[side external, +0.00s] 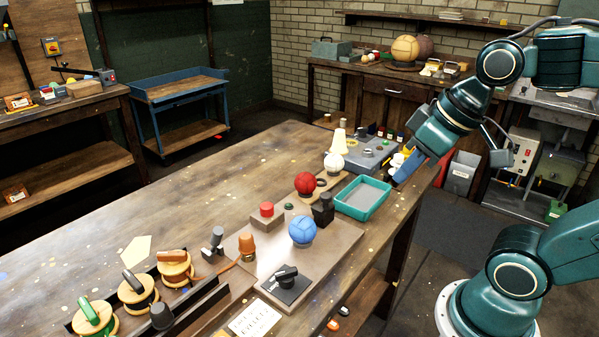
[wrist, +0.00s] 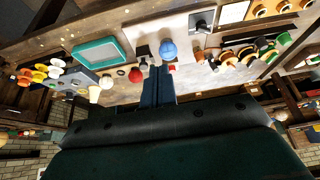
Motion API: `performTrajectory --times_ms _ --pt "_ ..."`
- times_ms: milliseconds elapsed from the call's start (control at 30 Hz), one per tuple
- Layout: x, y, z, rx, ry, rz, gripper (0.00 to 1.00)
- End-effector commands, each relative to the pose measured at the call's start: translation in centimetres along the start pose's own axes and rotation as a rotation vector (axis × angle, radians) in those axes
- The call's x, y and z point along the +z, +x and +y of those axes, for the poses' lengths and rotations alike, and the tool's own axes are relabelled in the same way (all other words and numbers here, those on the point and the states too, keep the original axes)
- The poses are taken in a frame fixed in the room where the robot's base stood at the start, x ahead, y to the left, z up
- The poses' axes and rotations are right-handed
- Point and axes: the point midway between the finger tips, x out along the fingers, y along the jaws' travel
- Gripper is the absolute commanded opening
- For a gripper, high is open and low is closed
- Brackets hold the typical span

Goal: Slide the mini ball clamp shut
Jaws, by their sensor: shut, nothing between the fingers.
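A small blue ball (side external: 302,230) sits on a brown board (side external: 338,246) on the bench. A black block (side external: 323,207) stands close behind it; it looks like part of the mini ball clamp, but I cannot tell how far the clamp is closed. In the wrist view the blue ball (wrist: 168,49) and the black block (wrist: 143,56) lie beyond my fingertips. A dark plate with a black knob (side external: 286,275) lies at the board's front. My gripper (side external: 405,170) is shut and empty, above the bench's right edge, well apart from the ball. Its blue fingers (wrist: 158,80) show in the wrist view.
A teal tray (side external: 364,197) lies between my gripper and the board. A red ball (side external: 305,183), a red-topped block (side external: 267,212) and an orange tool (side external: 247,247) stand nearby. Several spools (side external: 137,292) fill a rack at the front left. The bench's left half is largely clear.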

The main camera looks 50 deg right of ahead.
Motion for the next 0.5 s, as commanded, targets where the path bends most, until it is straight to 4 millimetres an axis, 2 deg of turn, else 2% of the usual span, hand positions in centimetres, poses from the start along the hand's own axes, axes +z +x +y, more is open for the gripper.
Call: performTrajectory --times_ms 267,500 --pt "-3.8 2.3 1.9 -0.044 0.008 -0.063 0.0" --pt "-6.7 4.9 4.8 -0.111 0.026 -0.095 0.0"
